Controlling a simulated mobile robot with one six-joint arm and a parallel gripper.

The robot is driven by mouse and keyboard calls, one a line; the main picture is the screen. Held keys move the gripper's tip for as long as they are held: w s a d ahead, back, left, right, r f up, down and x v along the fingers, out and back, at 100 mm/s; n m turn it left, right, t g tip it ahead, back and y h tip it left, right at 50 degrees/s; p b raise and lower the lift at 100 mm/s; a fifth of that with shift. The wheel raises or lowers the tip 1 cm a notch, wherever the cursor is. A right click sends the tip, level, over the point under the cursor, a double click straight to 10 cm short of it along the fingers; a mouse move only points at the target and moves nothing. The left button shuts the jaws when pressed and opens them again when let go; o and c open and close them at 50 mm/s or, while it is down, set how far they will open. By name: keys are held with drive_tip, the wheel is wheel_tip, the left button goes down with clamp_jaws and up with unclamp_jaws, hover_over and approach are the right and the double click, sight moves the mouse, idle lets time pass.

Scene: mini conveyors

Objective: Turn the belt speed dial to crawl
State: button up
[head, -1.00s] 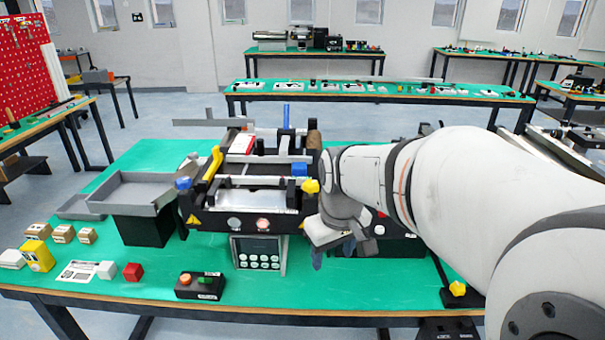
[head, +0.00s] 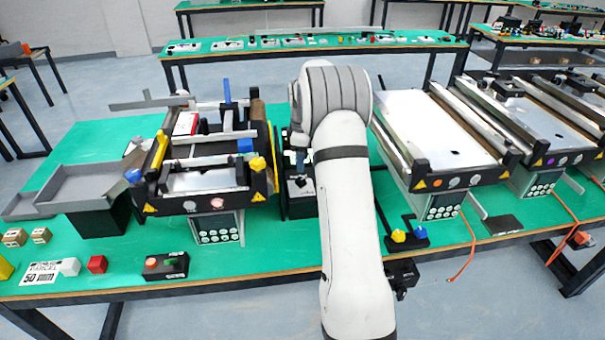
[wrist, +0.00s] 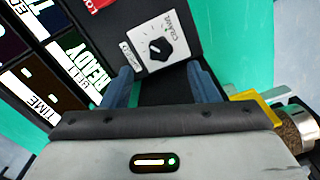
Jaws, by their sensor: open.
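The speed dial (wrist: 158,48) is a black knob on a white plate, seen in the wrist view just ahead of my fingertips. The plate has a word like "CRAWL" at its upper right and another label at its left, hard to read. I cannot tell which label the knob points at. My gripper (wrist: 161,72) is open, with its two blue-grey fingers on either side of the space before the dial, and nothing between them. In the head view my gripper (head: 300,160) is mostly hidden by my arm, above a dark box with a pale plate.
In the wrist view a dark board (wrist: 40,75) with white lettering stands at the left. In the head view a small conveyor (head: 200,180) stands left of my arm and a larger one (head: 440,130) right. A grey tray (head: 90,185) and a button box (head: 165,266) are at left.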

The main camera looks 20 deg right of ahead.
sight(303, 180)
wheel_tip(303, 180, down, 8)
drive_tip(key=shift+r+p, duration=0.15)
drive_tip(key=shift+p, duration=0.6)
drive_tip(key=shift+c, duration=0.4)
drive_tip(key=c, duration=0.9)
